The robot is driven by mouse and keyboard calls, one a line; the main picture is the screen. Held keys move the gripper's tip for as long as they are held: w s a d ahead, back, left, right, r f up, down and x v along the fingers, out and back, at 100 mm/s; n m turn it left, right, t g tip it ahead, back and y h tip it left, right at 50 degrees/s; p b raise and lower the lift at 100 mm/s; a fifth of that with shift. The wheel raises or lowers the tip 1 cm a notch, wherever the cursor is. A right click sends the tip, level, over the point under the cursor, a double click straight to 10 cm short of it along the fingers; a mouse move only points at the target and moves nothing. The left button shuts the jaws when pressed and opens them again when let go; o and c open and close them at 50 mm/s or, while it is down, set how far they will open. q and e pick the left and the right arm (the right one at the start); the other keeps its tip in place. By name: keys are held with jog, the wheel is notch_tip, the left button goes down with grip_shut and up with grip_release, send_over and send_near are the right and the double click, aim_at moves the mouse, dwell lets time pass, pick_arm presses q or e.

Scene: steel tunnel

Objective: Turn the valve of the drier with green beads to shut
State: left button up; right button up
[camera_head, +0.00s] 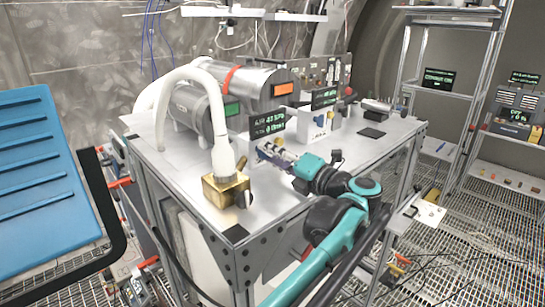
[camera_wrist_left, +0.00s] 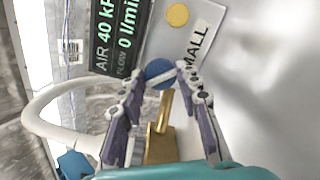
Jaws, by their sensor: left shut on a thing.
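Two grey drier cylinders lie on the bench in the head view. The nearer one has a green window (camera_head: 232,109) and the one behind has an orange window (camera_head: 283,90). My left gripper (camera_head: 263,153) is at a small white unit behind the brass block (camera_head: 226,188). In the left wrist view, my left gripper (camera_wrist_left: 162,82) is shut on a round blue knob (camera_wrist_left: 159,72), with a finger on each side. I cannot tell from the views which drier this knob serves. My right gripper is not in view.
A white hose (camera_head: 190,78) curves down to the brass block, close to the left of my gripper. A dark display (camera_wrist_left: 119,30) shows air pressure and a flow of 0 l/min. A blue tray (camera_head: 45,185) is at the left. Metal shelves (camera_head: 440,90) stand at the right.

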pick_arm(q)
jog(key=m, duration=0.7)
jog(key=shift+b, duration=0.35)
jog(key=shift+f, duration=0.1)
jog(key=o, duration=1.2)
jog(key=shift+c, duration=0.2)
jog(key=v, duration=1.2)
